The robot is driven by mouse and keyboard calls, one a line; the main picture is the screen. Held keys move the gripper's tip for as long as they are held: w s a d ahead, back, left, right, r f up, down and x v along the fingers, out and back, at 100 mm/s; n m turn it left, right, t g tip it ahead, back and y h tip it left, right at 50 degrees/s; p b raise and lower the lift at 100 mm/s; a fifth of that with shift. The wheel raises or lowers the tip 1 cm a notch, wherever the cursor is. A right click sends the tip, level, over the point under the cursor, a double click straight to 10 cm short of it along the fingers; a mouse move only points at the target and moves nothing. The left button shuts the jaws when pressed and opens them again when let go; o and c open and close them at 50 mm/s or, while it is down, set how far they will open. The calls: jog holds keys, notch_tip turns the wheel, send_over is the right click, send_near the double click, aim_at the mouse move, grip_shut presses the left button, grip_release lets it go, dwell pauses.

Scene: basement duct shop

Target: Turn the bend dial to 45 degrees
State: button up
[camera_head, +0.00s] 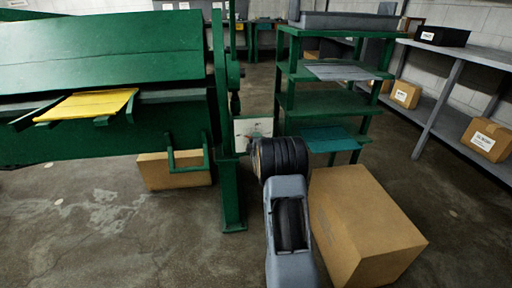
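A green sheet-metal bending machine (95,50) fills the left side, with a yellow sheet (88,105) lying on its front ledge. A small pale plate (250,129) with a faint reddish and dark mark stands beside the machine's right upright; it may be the bend dial. Its marks and setting are too small to read. My grey arm with a black ringed joint reaches up from the bottom middle and covers the plate's lower right part. My gripper's fingers do not show, so I see no contact with the plate.
A large cardboard box (362,225) stands close to the right of my arm. Another box (174,169) is under the machine. A green shelf rack (335,101) stands behind my arm, and grey wall shelving (462,53) is at right. Open floor (110,235) lies at front left.

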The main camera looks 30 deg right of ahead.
jog(key=shift+n, duration=0.4)
dwell(0.3)
jog(key=o, duration=0.9)
jog(key=p+v, duration=0.2)
jog(key=v, duration=1.1)
jog(key=shift+s+a+p, duration=0.15)
jog(key=shift+s+p, duration=0.25)
